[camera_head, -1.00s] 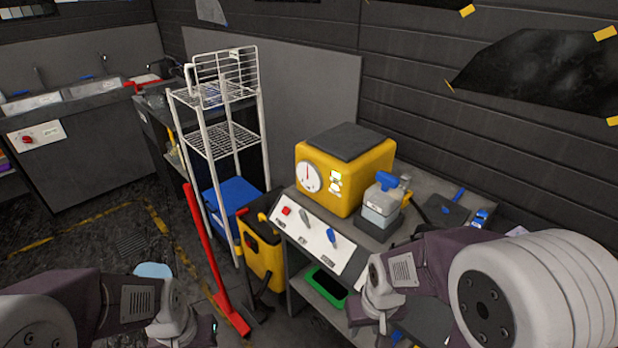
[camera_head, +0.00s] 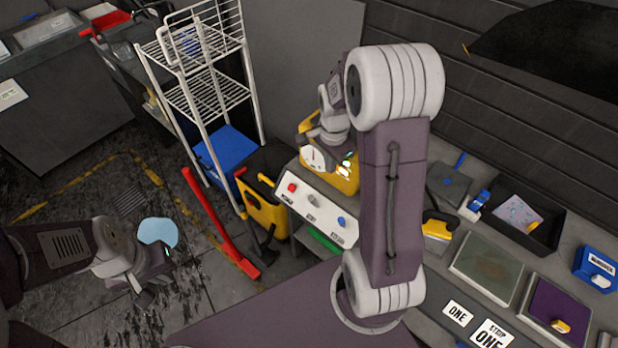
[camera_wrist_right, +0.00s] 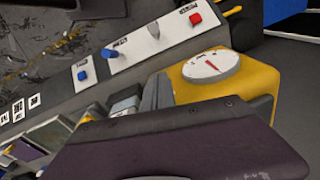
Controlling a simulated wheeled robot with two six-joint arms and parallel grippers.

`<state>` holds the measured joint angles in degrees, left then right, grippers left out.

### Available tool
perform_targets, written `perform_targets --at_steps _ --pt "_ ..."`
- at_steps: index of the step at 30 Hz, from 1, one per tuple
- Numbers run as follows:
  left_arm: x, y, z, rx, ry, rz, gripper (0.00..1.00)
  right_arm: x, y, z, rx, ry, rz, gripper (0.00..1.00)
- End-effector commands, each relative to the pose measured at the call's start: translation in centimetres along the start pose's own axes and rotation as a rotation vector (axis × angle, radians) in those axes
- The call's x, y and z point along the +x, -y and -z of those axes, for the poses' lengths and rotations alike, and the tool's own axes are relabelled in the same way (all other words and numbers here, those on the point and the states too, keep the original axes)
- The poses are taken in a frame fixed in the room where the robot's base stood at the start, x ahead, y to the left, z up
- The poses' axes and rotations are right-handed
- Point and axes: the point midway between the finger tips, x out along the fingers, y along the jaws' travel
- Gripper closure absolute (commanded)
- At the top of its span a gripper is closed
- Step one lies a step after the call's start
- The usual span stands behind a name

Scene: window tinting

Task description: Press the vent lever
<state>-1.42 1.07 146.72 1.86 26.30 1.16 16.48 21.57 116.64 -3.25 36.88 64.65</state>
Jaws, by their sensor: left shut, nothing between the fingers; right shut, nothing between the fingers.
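The white control panel (camera_head: 328,218) stands on the front of the workbench. It carries a red button (camera_head: 292,187), a grey lever (camera_head: 313,201) and a blue control (camera_head: 341,221). The right wrist view shows the red button (camera_wrist_right: 195,18), the grey lever (camera_wrist_right: 153,30), a blue lever (camera_wrist_right: 112,52) and a blue button (camera_wrist_right: 82,75); their labels are too small to read surely. My right gripper (camera_wrist_right: 140,98) is shut and empty, apart from the panel, by the yellow machine (camera_wrist_right: 255,80). My left gripper (camera_head: 145,298) is shut and empty above the floor at the left.
The yellow machine with a dial (camera_head: 345,178) is partly hidden behind my right arm. A white wire rack (camera_head: 205,95), a yellow bucket (camera_head: 262,215) and a red-handled tool (camera_head: 212,222) stand left of the bench. A black tray (camera_head: 548,230) and framed pads lie at right.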

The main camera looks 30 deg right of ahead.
Motion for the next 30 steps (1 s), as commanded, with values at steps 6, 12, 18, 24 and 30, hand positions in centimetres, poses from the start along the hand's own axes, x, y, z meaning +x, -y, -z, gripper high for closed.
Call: perform_targets --at_steps 6,12,18,24,30 --pt "0.1 0.0 0.0 0.000 0.000 0.000 1.00 0.3 0.0 -0.1 -0.003 0.001 0.000 1.00" --pt "-0.3 0.0 0.1 0.000 -0.001 0.000 1.00 3.2 -0.1 -0.1 -0.004 0.003 -0.005 1.00" --pt "-0.9 0.0 0.1 0.000 -0.001 0.000 1.00 7.7 -0.1 -0.2 -0.005 0.004 -0.005 1.00" --pt "-1.8 0.0 0.2 0.000 -0.001 0.000 1.00 10.2 0.0 -1.6 -0.011 0.002 -0.001 1.00" --pt "-2.0 0.0 0.2 0.000 -0.001 0.000 1.00 10.9 0.0 -3.6 -0.008 0.000 0.002 1.00"
